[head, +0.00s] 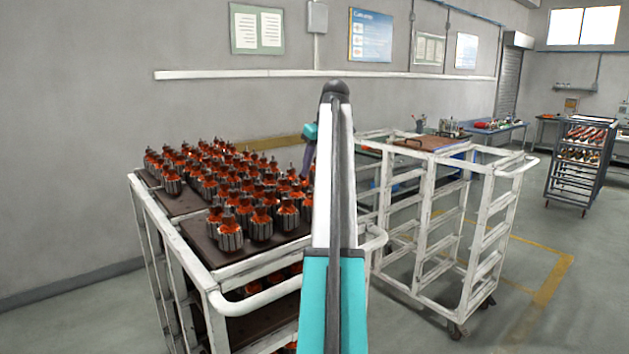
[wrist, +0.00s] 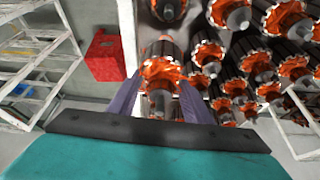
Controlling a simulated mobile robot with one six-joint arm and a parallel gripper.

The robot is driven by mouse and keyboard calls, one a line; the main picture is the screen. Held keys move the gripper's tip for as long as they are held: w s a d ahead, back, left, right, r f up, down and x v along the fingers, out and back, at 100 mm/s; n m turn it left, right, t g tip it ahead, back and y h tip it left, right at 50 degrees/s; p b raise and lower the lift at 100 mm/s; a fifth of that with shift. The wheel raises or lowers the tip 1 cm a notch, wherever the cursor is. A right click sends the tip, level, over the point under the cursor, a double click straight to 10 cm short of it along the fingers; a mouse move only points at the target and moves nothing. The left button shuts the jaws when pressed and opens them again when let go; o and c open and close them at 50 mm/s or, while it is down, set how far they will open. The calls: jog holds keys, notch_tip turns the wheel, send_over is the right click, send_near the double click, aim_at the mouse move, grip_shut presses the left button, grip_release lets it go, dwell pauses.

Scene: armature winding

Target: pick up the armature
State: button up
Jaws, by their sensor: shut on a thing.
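Many armatures with orange windings and dark ribbed cores, such as this one (head: 230,235), stand upright in rows on the brown top boards of a white cart at left in the head view. My gripper (wrist: 160,84) shows in the wrist view with its two purple fingers on either side of one armature (wrist: 161,69), shut on it. Other armatures (wrist: 240,60) stand close by at right in that view. In the head view my arm hides much of the gripper and the held armature. I cannot tell whether that armature is clear of the board.
The white armature cart (head: 262,300) has a curved handle and lower shelves. A second white cart (head: 480,235) stands at right with a brown board on top. A red box (wrist: 104,56) shows in the wrist view. A workbench (head: 500,128) and a dark rack (head: 580,165) are farther back.

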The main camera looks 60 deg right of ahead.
jog(key=shift+r+p, duration=0.7)
jog(key=shift+r, duration=0.95)
